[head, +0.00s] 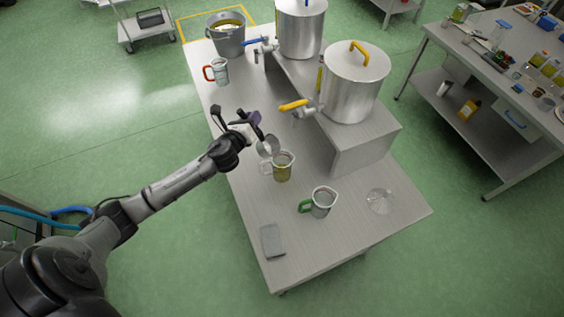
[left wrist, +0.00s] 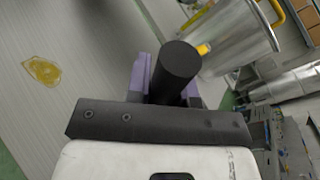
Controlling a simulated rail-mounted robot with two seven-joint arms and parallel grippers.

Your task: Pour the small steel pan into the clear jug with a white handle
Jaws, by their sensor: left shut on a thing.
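The clear jug with a white handle (head: 284,169) stands upright on the steel table, with yellow liquid in it and its handle to the left. My left gripper (head: 250,121) is shut on the dark handle of the small steel pan (head: 267,146). The pan is small in the head view and looks tilted, just above and behind the jug's rim. I cannot tell its contents or whether it touches the jug. In the left wrist view the black pan handle (left wrist: 176,70) sits between purple fingers; the pan's bowl is hidden. My right gripper is out of view.
A red-handled jug (head: 217,71) and a bucket (head: 228,38) stand farther back. A steel drum with a yellow tap (head: 353,85) rises to the right.

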